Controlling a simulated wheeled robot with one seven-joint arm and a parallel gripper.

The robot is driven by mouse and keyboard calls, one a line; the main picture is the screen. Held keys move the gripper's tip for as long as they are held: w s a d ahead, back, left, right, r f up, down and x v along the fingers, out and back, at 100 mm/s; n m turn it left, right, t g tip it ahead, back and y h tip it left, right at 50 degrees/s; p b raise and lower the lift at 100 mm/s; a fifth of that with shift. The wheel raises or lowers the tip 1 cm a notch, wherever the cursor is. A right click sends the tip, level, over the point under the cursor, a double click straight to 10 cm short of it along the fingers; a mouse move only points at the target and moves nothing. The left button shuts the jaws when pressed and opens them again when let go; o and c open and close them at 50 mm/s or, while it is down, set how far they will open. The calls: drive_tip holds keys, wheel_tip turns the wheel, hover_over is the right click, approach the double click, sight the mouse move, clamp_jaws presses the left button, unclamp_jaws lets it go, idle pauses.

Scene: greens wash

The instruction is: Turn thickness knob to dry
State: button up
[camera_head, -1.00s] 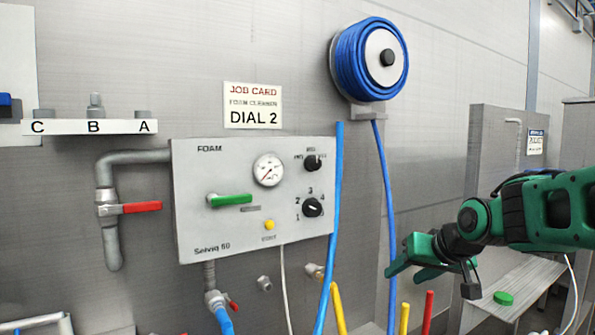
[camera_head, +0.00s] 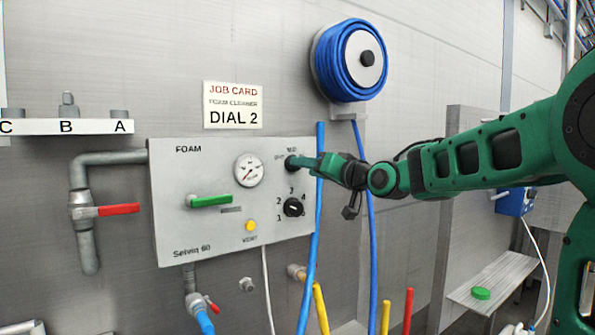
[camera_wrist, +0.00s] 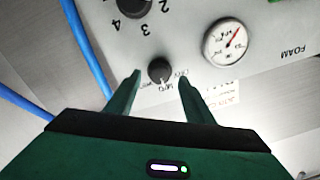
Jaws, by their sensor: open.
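The thickness knob is the small black upper knob (camera_wrist: 160,70) on the grey FOAM panel (camera_head: 170,210). In the wrist view it sits between the fingertips of my gripper (camera_wrist: 158,78), with a gap on each side, and its white mark points toward the middle label. Labels around it are partly readable, including a middle one that looks like MED and one that looks like DRY. In the head view my gripper (camera_head: 308,163) is at the panel's upper right and partly covers this knob. My gripper is open.
Below is the numbered dial (camera_head: 293,207). A gauge (camera_head: 249,170), green lever (camera_head: 211,201) and yellow button (camera_head: 251,225) are to the left. A blue hose (camera_head: 314,235) hangs close by the panel's right edge, under my arm. A job card (camera_head: 233,105) reads DIAL 2.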

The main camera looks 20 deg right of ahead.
drive_tip(key=shift+x, duration=2.05)
